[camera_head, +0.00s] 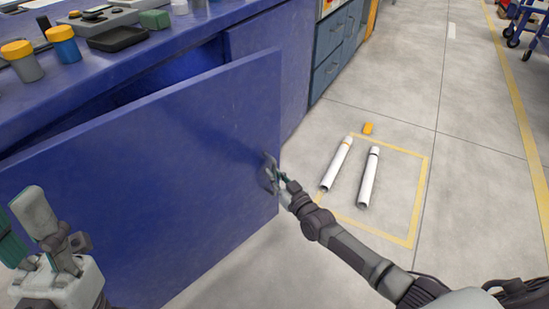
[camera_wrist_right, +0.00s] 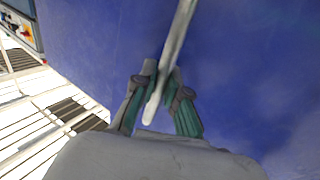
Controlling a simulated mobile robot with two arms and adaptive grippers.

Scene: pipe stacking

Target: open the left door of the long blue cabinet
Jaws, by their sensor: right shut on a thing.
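The long blue cabinet (camera_head: 262,50) stands at the left in the head view. Its left door (camera_head: 190,150) is swung out from the front, and a dark gap shows behind its top edge. The grey handle (camera_head: 268,165) sits near the door's free right edge. My right gripper (camera_head: 277,178) is shut on the handle. In the right wrist view the handle is a pale bar (camera_wrist_right: 180,35) passing between the fingers of that gripper (camera_wrist_right: 162,88). My left gripper (camera_head: 28,222) is at the lower left, in front of the door; its finger gap is unclear.
Jars (camera_head: 63,44) and a black tray (camera_head: 118,39) stand on the cabinet top. Two white pipes (camera_head: 338,163) (camera_head: 369,177) and an orange piece (camera_head: 368,128) lie on the floor by a yellow outline. Grey-blue drawers (camera_head: 330,66) stand beyond.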

